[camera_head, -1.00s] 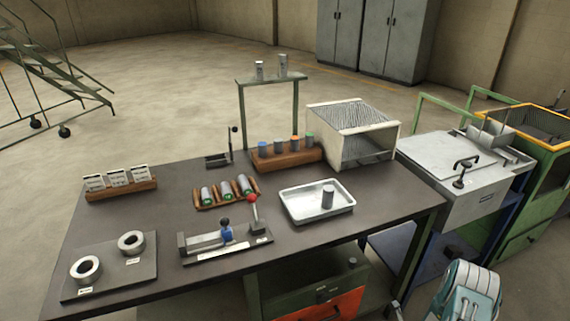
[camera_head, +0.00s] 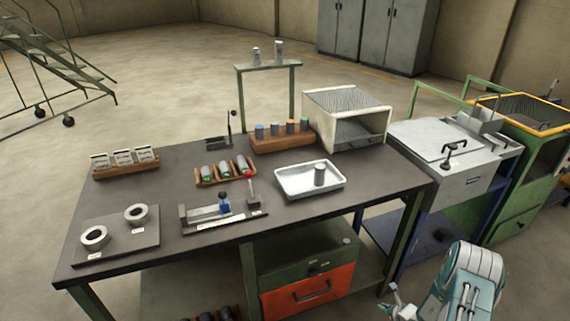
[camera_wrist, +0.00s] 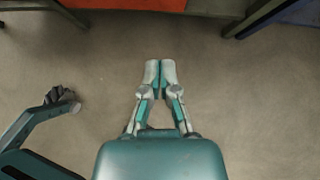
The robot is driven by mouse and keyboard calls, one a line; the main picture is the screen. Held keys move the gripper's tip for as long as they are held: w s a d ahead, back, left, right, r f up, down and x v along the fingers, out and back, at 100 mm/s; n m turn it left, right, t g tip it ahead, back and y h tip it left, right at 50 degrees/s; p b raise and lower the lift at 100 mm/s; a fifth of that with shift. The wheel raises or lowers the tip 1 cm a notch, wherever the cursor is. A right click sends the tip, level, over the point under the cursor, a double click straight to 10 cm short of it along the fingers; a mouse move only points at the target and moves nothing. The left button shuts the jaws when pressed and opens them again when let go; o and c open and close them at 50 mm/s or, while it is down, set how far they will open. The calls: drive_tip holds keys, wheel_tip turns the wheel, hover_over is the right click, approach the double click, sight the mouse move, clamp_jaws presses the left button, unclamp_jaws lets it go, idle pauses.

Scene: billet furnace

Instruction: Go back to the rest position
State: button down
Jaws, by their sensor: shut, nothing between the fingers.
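My gripper (camera_wrist: 160,72) shows in the wrist view with its two fingertips together and nothing between them. It points over bare floor, with the orange drawer front at the top edge of that view. In the head view my teal and white arm (camera_head: 467,285) is folded at the bottom right, in front of the workbench (camera_head: 330,225) and clear of it. The gripper itself is hard to make out in the head view.
The bench carries a white tray (camera_head: 290,187) with a grey cylinder (camera_head: 320,174), a wooden rack with coloured-top cylinders (camera_head: 275,131), a furnace box (camera_head: 345,97) and a clamp fixture (camera_head: 210,215). An orange drawer (camera_head: 310,291) sits below the bench.

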drive_tip(key=w+a+r+n+g+y, duration=0.1)
drive_tip(key=a+r+n, duration=0.3)
drive_tip(key=r, duration=0.5)
drive_tip(key=w+a+r+n+y, duration=0.1)
drive_tip(key=a+r+n, duration=0.25)
drive_tip(key=r, duration=0.55)
drive_tip(key=w+a+r+n+g+y, duration=0.1)
drive_tip(key=a+r+n, duration=0.3)
drive_tip(key=r, duration=0.6)
drive_tip(key=s+a+r+n+g, duration=0.1)
drive_tip(key=s+a+r+n, duration=0.3)
drive_tip(key=r, duration=0.3)
drive_tip(key=s+a+r+n+g, duration=0.1)
drive_tip(key=s+a+r+n, duration=0.2)
drive_tip(key=s+r+n, duration=0.35)
drive_tip(key=s+r+n+h, duration=0.3)
drive_tip(key=s+r, duration=0.3)
drive_tip(key=s, duration=0.3)
drive_tip(key=s+r+n+t+h, duration=0.1)
drive_tip(key=s+r+n+h, duration=0.2)
drive_tip(key=s, duration=0.7)
wheel_tip(320, 180, up, 3)
drive_tip(key=n, duration=0.2)
drive_tip(key=shift+s+n+h, duration=0.2)
drive_tip(key=shift+n+h, duration=0.1)
drive_tip(key=shift+h, duration=0.1)
